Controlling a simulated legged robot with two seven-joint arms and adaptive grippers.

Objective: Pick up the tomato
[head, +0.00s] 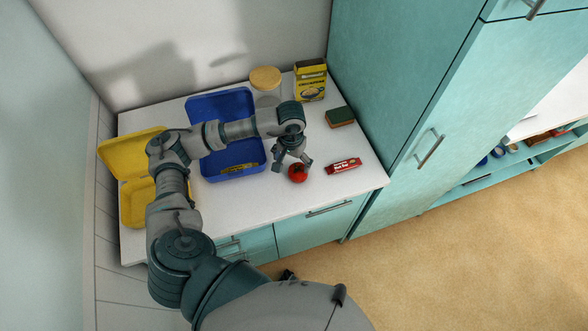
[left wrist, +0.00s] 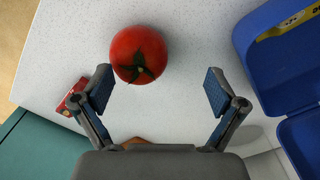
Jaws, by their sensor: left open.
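A red tomato (head: 297,174) with a dark green stem sits on the white countertop (head: 250,206), near the front edge. In the left wrist view the tomato (left wrist: 138,54) lies just beyond the fingertips, closer to the left finger. My left gripper (head: 292,163) is above and beside the tomato in the head view, pointing down. Its two fingers are spread wide with nothing between them in the left wrist view (left wrist: 159,92). My right gripper is not in view.
A red packet (head: 343,166) lies right of the tomato. A blue bin (head: 228,174) and an open yellow box (head: 135,198) stand to the left. Behind are a sponge (head: 340,117), a yellow carton (head: 310,82) and a lidded jar (head: 266,80). A tall teal cabinet (head: 400,90) bounds the right.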

